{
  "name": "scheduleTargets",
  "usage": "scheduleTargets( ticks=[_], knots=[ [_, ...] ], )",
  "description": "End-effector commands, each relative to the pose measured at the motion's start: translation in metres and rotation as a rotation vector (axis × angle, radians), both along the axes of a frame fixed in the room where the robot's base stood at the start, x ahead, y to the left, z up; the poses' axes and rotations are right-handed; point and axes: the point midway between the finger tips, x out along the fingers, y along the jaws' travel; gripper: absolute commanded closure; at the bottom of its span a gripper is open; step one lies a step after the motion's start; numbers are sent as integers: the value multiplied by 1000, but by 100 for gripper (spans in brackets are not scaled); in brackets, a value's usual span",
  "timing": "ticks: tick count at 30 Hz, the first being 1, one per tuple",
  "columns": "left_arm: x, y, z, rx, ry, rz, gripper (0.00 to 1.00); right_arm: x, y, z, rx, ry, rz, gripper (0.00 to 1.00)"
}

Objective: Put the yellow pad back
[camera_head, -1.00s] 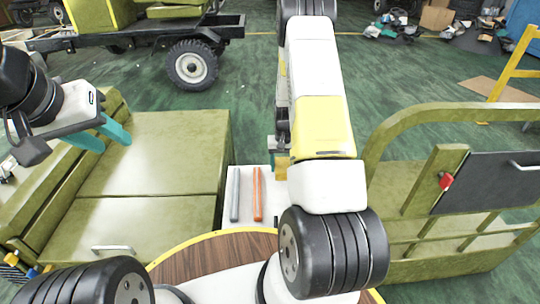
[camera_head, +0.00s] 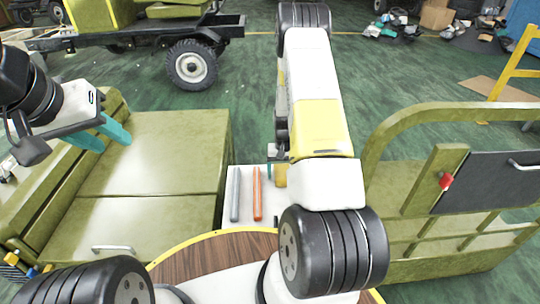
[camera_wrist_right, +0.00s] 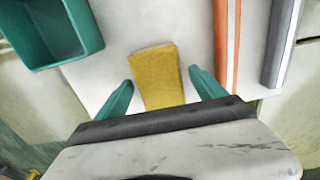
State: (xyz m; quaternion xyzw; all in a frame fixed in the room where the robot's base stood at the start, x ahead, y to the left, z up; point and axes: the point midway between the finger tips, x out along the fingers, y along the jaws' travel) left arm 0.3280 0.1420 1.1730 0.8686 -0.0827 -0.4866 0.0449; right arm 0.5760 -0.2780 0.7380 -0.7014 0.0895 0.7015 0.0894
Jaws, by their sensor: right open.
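The yellow pad (camera_wrist_right: 157,75) shows in the right wrist view on a white surface (camera_wrist_right: 190,30). Its near end lies between the two teal fingers of my right gripper (camera_wrist_right: 160,92), with a gap on each side. That gripper is open. In the head view my right arm hides most of this area; a small yellow patch (camera_head: 281,176), apparently the pad, shows beside the arm. My left gripper (camera_head: 100,134) is open and empty over the olive green box at the left.
An orange bar (camera_head: 257,193) and a grey bar (camera_head: 235,194) lie on the white surface, left of the pad in the head view. A teal open bin (camera_wrist_right: 55,30) is at the top left of the right wrist view. Olive green panels (camera_head: 440,215) stand at the right.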

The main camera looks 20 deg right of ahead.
Motion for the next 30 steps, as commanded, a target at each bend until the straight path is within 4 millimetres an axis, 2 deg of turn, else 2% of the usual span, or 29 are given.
scheduleTargets(
  ticks=[5, 18, 26, 29, 30],
  knots=[
    [0, 0, 0, 0, 0, 0, 64, 1, 0, 15, -1, -3, 0, 20],
    [0, 0, 0, 0, 0, 0, 64, 1, 0, 103, -1, -3, 0, 20],
    [0, 0, 0, 0, 0, 0, 64, 0, 2, 131, 4, -10, 2, 20],
    [0, 0, 0, 0, 0, 0, 64, -2, 9, 156, 14, -38, 9, 20],
    [0, 0, 0, 0, 0, 0, 64, -3, 14, 171, 20, -55, 14, 20]
  ],
)
